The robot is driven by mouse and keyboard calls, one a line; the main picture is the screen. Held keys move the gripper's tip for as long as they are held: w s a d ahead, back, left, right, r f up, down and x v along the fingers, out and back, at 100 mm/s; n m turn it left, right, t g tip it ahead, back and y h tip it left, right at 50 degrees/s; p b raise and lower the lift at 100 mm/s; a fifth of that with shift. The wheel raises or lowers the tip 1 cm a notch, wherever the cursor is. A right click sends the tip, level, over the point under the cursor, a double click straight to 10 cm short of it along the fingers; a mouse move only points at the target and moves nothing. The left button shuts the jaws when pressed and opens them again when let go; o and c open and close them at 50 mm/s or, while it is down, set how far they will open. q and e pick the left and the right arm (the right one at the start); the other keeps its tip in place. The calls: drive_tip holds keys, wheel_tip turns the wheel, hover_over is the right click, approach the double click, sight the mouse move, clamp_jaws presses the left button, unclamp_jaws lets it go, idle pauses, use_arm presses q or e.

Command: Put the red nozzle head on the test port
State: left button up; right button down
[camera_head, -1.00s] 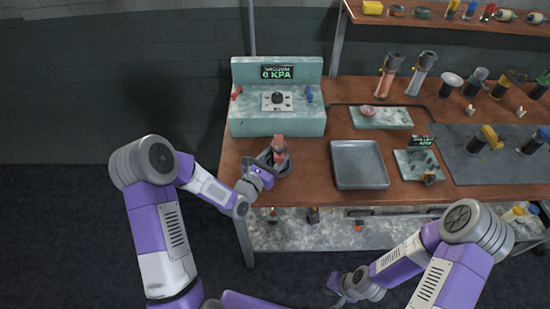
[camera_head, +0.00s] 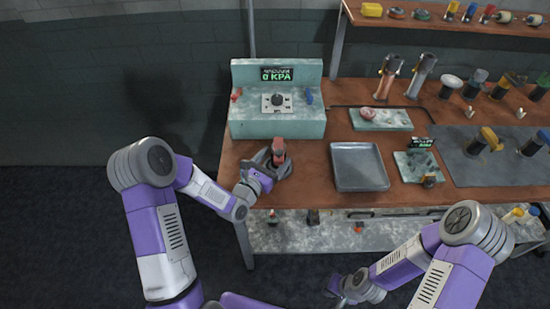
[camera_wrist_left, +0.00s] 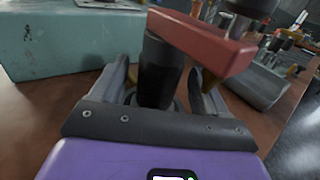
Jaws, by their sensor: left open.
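The red head (camera_head: 278,149) is near the front left of the bench, in front of the vacuum tester. In the left wrist view the red part (camera_wrist_left: 208,45) tops a dark upright cylinder (camera_wrist_left: 160,72). My left gripper (camera_wrist_left: 158,88) is open, with one finger on each side of the cylinder; I cannot tell whether they touch it. The left gripper also shows in the head view (camera_head: 270,168), partly hidden by its own wrist. I cannot clearly pick out the test port. My right gripper (camera_head: 334,284) is low, in front of the bench, apart from everything; its jaws are too small to read.
A vacuum tester (camera_head: 277,126) reading 0 KPA stands at the back left. A grey tray (camera_head: 360,167) is right of the red head. A green slab (camera_head: 380,118) and a small display station (camera_head: 416,165) lie further right. Several tools stand at the back right.

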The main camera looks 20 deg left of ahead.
use_arm(q)
drive_tip(key=v, duration=0.8)
drive_tip(key=shift+a, duration=0.1)
drive_tip(key=shift+p+v, duration=1)
drive_tip(key=shift+p, duration=0.25)
drive_tip(key=shift+s+a+p, duration=0.1)
drive_tip(key=shift+s+p, duration=0.35)
drive_tip(key=shift+s, duration=0.25)
